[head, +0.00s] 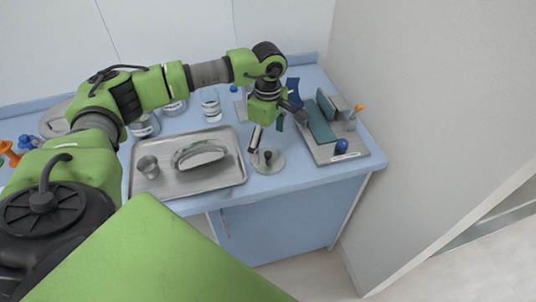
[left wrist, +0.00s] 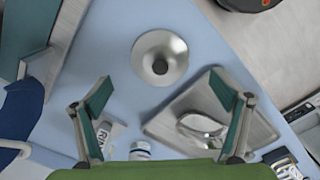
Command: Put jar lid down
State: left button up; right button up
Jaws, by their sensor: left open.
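The jar lid (head: 268,161), a round metal disc with a dark knob in its middle, lies flat on the blue counter between the two trays, near the front edge. In the left wrist view the lid (left wrist: 176,45) shows whole, beyond the fingertips. My left gripper (head: 267,138) is just above and behind the lid, pointing down. In the left wrist view the left gripper (left wrist: 161,88) has its two teal fingers spread wide with nothing between them. My right gripper is not in view.
A steel tray (head: 235,178) with a curved dish (head: 200,156) and a small cup (head: 148,166) lies left of the lid. A grey tray (head: 358,157) with teal and blue items is at right. A glass beaker (head: 211,106) stands behind. Counter space around the lid is narrow.

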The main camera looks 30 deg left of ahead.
aim_at(268, 153)
pick_arm(q)
notch_tip(268, 153, up, 7)
jog(key=b, duration=0.1)
jog(key=shift+b, duration=0.3)
dwell(0.4)
